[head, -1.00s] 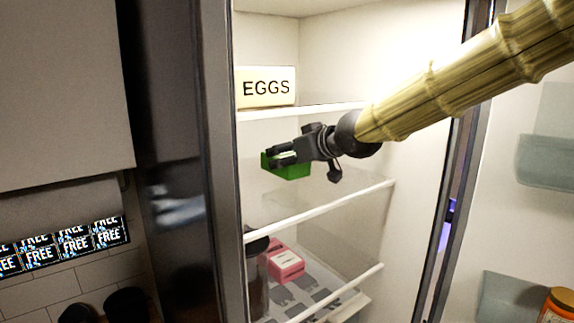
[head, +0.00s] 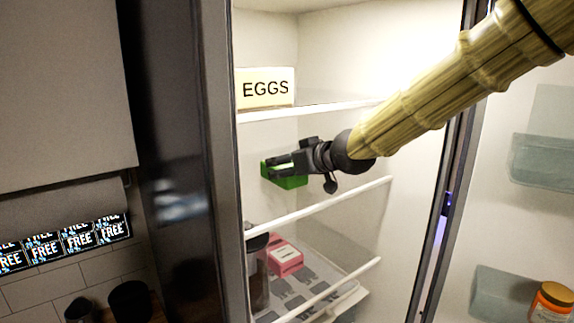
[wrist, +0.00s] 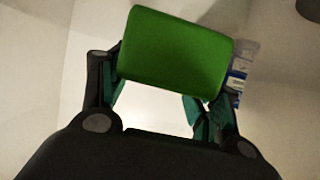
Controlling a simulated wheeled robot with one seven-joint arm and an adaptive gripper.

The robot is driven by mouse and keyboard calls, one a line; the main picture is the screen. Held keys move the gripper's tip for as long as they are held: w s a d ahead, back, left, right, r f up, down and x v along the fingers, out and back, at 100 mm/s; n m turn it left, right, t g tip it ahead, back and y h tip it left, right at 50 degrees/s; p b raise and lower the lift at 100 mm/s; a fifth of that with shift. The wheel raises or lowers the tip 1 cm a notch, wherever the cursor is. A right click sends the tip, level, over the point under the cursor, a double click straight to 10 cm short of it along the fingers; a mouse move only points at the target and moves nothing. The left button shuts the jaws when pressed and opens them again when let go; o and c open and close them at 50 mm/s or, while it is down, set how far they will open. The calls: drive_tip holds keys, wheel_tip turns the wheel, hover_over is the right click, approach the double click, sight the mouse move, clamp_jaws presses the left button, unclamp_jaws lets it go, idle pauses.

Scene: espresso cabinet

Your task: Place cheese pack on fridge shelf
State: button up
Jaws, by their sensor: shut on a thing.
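A green pack (head: 289,181), which I take to be the cheese pack, is held in my gripper (head: 282,167) inside the open fridge. My gripper is shut on it. In the wrist view the green pack (wrist: 175,52) sits between the dark fingers, slightly tilted. In the head view it is below the upper fridge shelf (head: 310,110) and above the front edge of the middle fridge shelf (head: 320,206). I cannot tell whether its underside touches the middle shelf.
An EGGS box (head: 265,88) stands on the upper shelf. A pink pack (head: 285,259) and a dark container (head: 257,275) stand on the lower level. The open door (head: 515,90) at right holds an orange-brown jar (head: 552,300). The middle shelf looks clear.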

drive_tip(key=o, duration=1.3)
drive_tip(key=shift+s, duration=0.1)
drive_tip(key=shift+r, duration=0.15)
drive_tip(key=v, duration=1)
drive_tip(key=shift+s+d+r+b, duration=0.15)
drive_tip(key=shift+s+b, duration=0.05)
drive_tip(key=shift+b, duration=0.2)
drive_tip(key=shift+s+d+r+p, duration=0.15)
drive_tip(key=shift+s+d+p, duration=0.2)
drive_tip(key=shift+s+p, duration=0.2)
